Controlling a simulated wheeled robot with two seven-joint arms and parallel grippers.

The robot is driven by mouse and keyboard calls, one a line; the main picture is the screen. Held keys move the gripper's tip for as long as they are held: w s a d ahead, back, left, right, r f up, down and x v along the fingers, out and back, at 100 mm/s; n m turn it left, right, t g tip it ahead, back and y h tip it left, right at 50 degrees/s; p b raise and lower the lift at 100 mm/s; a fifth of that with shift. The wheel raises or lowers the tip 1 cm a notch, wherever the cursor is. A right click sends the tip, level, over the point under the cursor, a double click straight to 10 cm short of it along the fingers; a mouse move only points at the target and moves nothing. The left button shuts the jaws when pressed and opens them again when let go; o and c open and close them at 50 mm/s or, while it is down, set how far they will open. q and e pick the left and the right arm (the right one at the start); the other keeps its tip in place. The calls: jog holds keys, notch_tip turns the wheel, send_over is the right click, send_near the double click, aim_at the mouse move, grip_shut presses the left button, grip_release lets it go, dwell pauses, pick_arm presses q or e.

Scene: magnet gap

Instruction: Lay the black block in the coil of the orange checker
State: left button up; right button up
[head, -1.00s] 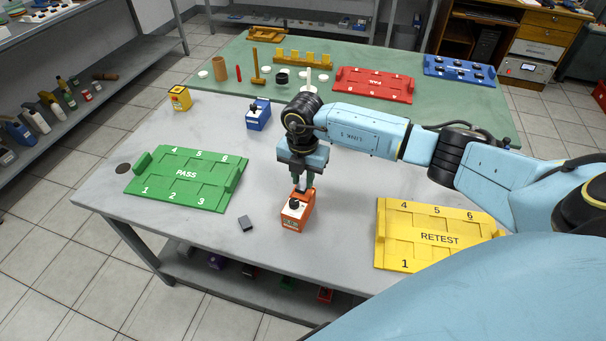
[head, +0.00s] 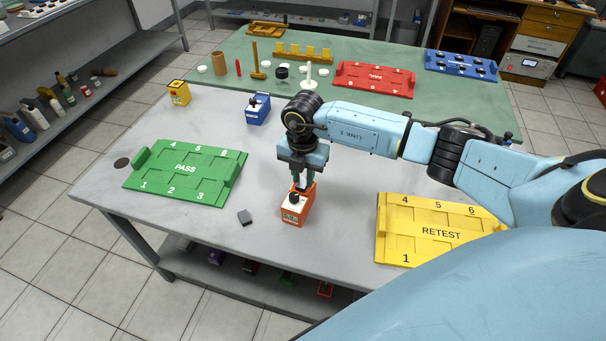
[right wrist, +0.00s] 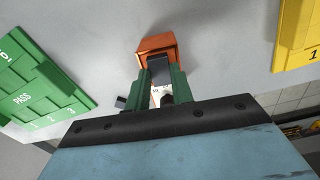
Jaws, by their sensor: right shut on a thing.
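The orange checker (head: 298,207) stands on the grey table, with a dark knob and a white front face. It also shows in the right wrist view (right wrist: 152,44). My right gripper (head: 303,184) points down at the top rear of the checker. In the right wrist view its green fingers (right wrist: 161,82) are shut on the black block (right wrist: 160,70), a dark flat-faced piece over the checker. The fingers and block hide the coil, so I cannot tell how far the block is inside it. My left gripper is not in view.
The green PASS tray (head: 186,192) is at left, the yellow RETEST tray (head: 440,250) at right. A blue checker (head: 258,110) and a yellow checker (head: 179,93) stand farther back.

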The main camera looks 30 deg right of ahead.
jog(key=shift+f, duration=0.2)
jog(key=o, duration=1)
jog(key=c, duration=0.5)
jog(key=shift+r, duration=0.1)
notch_tip(320, 180, up, 4)
jog(key=p, duration=0.4)
jog(key=shift+r, duration=0.25)
jog(key=shift+o, duration=0.2)
jog(key=o, duration=0.5)
